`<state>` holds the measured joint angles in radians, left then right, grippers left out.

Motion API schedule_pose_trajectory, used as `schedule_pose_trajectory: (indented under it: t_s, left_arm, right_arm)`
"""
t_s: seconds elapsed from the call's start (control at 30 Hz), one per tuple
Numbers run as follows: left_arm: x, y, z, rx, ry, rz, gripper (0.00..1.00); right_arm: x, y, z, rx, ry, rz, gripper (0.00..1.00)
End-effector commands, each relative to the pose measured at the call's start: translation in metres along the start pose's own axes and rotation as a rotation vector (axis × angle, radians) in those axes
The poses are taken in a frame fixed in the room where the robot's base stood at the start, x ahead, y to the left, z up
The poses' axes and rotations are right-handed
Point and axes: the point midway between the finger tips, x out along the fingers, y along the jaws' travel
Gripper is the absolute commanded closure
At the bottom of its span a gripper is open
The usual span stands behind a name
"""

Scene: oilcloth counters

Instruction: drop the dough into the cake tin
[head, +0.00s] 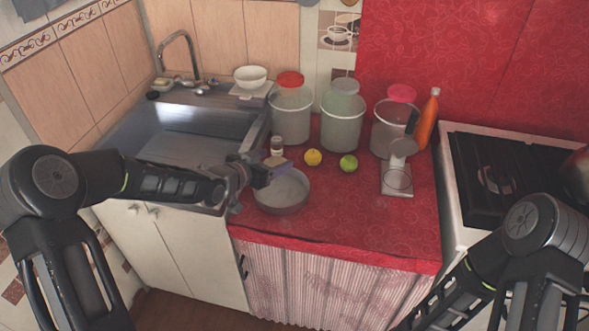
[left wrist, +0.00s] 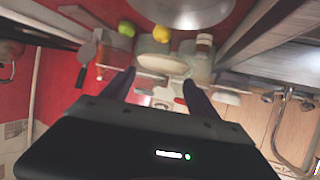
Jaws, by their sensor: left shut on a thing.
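The round grey metal cake tin (head: 284,203) sits on the red counter beside the sink; part of it shows at the top of the left wrist view (left wrist: 185,12). My left gripper (head: 273,168) is above the tin's far side. It is shut on a pale, flattish piece of dough (left wrist: 165,66), which shows between the fingertips in the left wrist view. In the head view only a small tan part of the dough (head: 283,163) shows, the rest hidden by the gripper. My right arm is at the lower right, its gripper out of view.
A small bottle (head: 277,146), a lemon (head: 313,157) and a lime (head: 348,163) stand behind the tin. Several large canisters, a kitchen scale (head: 397,180) and an orange bottle (head: 427,118) are farther back and right. The front counter is clear. A stove is at right.

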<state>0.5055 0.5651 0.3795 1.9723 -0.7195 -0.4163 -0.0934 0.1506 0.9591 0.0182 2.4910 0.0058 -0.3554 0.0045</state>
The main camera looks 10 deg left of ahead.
Motion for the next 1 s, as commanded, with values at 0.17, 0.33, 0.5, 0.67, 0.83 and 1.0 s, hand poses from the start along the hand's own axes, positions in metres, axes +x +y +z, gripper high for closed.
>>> schedule_pose_trajectory:
  t_s: [0.17,0.33,0.5,0.67,0.83,1.0]
  left_arm:
    - [-0.002,-0.008,-0.006,0.005,0.000,0.012,0.85]
    - [-0.001,-0.007,-0.006,0.006,0.001,0.013,0.85]
    - [0.000,-0.007,-0.004,0.006,0.002,0.013,0.85]
    - [0.004,-0.007,0.006,0.005,0.002,0.013,0.85]
    - [0.012,-0.006,0.024,0.006,0.002,0.014,0.85]
    - [0.018,-0.007,0.041,0.006,0.002,0.013,0.85]
  right_arm:
    - [-0.005,-0.002,0.002,0.000,-0.004,0.001,0.64]
    - [-0.004,-0.002,0.002,0.000,-0.005,0.001,0.64]
    - [-0.003,-0.001,0.002,0.000,-0.004,0.000,0.64]
    - [0.004,0.001,0.001,-0.001,-0.002,-0.002,0.64]
    - [0.016,0.004,-0.001,-0.004,0.002,-0.006,0.64]
    - [0.025,0.007,-0.002,-0.007,0.005,-0.009,0.64]
